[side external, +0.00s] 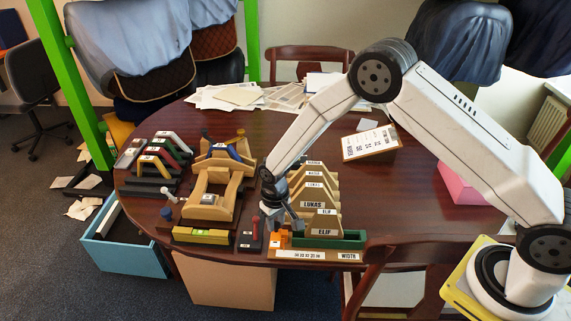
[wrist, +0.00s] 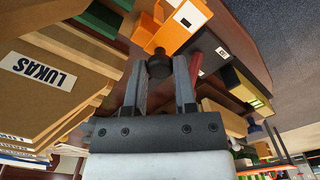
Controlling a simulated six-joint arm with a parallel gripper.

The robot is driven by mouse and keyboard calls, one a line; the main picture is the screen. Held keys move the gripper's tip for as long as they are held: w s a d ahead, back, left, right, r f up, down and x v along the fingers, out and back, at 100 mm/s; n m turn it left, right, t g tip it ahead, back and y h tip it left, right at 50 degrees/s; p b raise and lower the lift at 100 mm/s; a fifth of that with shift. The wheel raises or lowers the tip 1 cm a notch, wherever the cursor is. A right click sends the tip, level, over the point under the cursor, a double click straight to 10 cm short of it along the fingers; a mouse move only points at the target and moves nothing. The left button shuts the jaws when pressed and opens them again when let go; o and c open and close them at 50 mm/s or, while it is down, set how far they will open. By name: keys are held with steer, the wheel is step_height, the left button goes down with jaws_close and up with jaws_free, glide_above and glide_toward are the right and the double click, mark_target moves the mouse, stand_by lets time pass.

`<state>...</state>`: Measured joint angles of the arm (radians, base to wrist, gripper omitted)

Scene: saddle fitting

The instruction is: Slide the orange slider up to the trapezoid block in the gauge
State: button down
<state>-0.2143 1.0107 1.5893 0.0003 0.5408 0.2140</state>
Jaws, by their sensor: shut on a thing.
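The gauge is a low wooden board (side external: 315,255) with a number scale and a WIDTH label, at the table's front edge. My gripper (wrist: 160,72) is shut on the slider's dark knob (wrist: 158,64). In the side view my gripper (side external: 273,228) partly hides the slider.
Wooden saddle forms labelled LUKAS and ELIF (side external: 318,203) stand close behind the gauge. A dark block with a red part (side external: 250,235) is just left of it, then a yellow-green block (side external: 200,236) and a wooden cradle (side external: 211,195). A clipboard (side external: 370,142) lies farther back right.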

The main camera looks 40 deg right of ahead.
stand_by(0.4)
steer(key=shift+s+d, duration=1.6)
steer(key=shift+c, duration=2)
jaws_free()
step_height(320, 180, up, 8)
steer(key=shift+f, duration=0.1)
